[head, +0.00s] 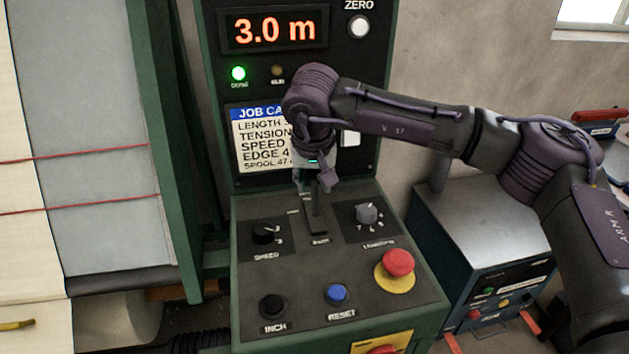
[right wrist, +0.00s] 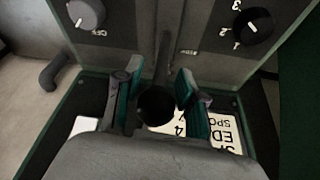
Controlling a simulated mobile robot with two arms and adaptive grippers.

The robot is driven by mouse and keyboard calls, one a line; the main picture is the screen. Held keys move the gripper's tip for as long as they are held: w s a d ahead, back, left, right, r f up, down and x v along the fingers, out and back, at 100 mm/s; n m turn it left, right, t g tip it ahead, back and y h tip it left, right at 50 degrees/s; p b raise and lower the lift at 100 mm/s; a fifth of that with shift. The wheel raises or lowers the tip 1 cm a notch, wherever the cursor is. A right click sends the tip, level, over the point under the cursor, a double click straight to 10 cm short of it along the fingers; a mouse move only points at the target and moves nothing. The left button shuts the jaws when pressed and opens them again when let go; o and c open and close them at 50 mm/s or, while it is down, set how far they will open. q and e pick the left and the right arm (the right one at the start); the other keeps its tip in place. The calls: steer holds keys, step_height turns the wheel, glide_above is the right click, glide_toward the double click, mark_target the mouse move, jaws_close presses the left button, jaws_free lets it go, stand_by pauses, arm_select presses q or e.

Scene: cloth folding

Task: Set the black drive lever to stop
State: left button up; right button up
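The black drive lever (head: 317,208) stands in a slot in the upper middle of the green-edged control console, its top hidden by my right gripper in the head view. In the right wrist view its round black knob (right wrist: 157,105) sits between the two fingers, with a gap visible on each side. My right gripper (head: 314,181) is open around the lever's top; its teal-padded fingers also show in the right wrist view (right wrist: 160,92). Small labels stand beside the slot; most are too small to read surely. My left gripper is not in view.
The speed knob (head: 266,233) is left of the lever, another knob (head: 367,214) right. Lower are a black inch button (head: 272,306), blue reset button (head: 336,294) and red mushroom button (head: 398,263). The display (head: 274,30) reads 3.0 m; a green lamp (head: 238,73) is lit.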

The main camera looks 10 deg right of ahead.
steer(key=shift+w+f, duration=0.1)
steer(key=shift+w, duration=0.05)
steer(key=v, duration=1.2)
